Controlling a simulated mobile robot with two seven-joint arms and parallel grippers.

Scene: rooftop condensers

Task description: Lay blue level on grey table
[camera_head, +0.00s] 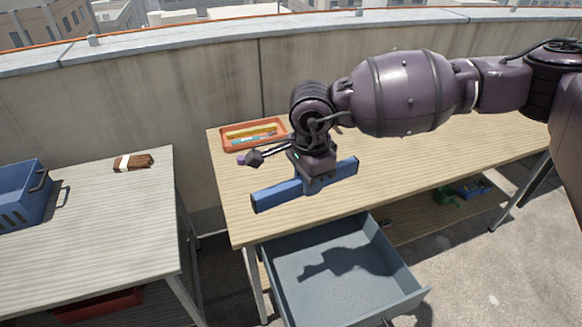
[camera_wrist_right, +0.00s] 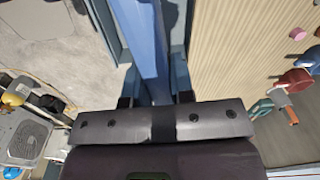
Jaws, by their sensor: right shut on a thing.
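The blue level (camera_head: 275,195) is a long bar held roughly level across my right gripper (camera_head: 317,180), which is shut on it near its middle. In the head view it hangs over the front left part of the wooden table, apart from the grey table. In the right wrist view the blue level (camera_wrist_right: 140,30) runs up between the fingers of my right gripper (camera_wrist_right: 154,85). The grey table (camera_head: 95,230) stands at the left, with a wide bare stretch of top. My left gripper is not in view.
A blue crate (camera_head: 22,195) and a brown bundle with a white band (camera_head: 133,162) are on the grey table. The wooden table (camera_head: 420,165) carries an orange tray (camera_head: 226,142). A grey drawer (camera_head: 340,280) stands open below its front edge. A gap separates the tables.

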